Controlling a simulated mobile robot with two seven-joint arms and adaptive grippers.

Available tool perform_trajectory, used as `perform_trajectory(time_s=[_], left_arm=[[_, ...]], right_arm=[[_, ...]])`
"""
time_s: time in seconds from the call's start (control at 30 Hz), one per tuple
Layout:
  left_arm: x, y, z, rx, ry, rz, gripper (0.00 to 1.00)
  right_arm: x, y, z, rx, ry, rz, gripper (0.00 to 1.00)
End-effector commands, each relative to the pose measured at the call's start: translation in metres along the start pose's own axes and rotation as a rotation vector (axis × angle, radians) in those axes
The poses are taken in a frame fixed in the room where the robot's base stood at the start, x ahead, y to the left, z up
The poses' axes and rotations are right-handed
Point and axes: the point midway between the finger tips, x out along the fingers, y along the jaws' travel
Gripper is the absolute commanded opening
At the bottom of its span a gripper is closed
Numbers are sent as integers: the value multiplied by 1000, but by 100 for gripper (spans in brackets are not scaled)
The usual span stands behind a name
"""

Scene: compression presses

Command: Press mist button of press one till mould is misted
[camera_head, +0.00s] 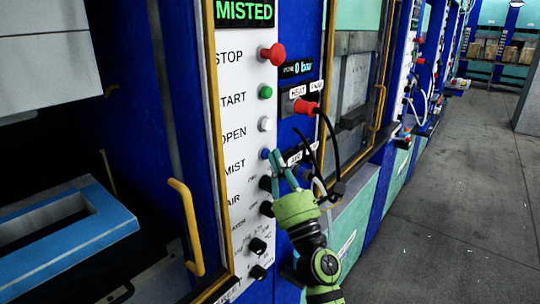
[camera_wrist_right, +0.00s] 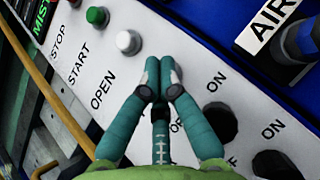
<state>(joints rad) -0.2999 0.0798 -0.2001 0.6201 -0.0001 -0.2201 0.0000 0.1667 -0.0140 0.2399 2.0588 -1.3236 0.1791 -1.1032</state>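The white control panel (camera_head: 236,120) of the near press carries a column of labelled buttons. The blue button (camera_head: 266,154) beside the MIST label shows at the tip of my right gripper (camera_head: 277,155). In the wrist view my right gripper (camera_wrist_right: 160,72) has its teal fingers drawn together at the tips, with nothing between them. The fingers hide most of the mist button there, so I cannot tell whether they touch it. The display (camera_head: 245,13) above the panel reads MISTED in green. My left gripper is not in view.
Above the mist button are a red stop button (camera_head: 273,54), a green start button (camera_head: 265,92) and a white open button (camera_head: 265,124). Black knobs (camera_head: 257,246) lie below. A yellow handle (camera_head: 187,225) juts out at left. Cables hang right of the panel. The floor at right is clear.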

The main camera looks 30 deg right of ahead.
Motion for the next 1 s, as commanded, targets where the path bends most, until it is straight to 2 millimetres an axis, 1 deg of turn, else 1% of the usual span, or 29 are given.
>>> perform_trajectory(time_s=[0.17, 0.43, 0.77, 1.0], left_arm=[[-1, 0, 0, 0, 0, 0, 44], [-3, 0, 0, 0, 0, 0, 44], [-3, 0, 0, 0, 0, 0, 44], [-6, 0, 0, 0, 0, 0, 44]], right_arm=[[-3, 0, 2, 0, 1, 1, 0], [-12, 0, 12, 1, 2, 0, 0], [-14, 0, 13, 0, 1, 0, 0], [-28, 0, 28, -2, 1, -1, 0]])
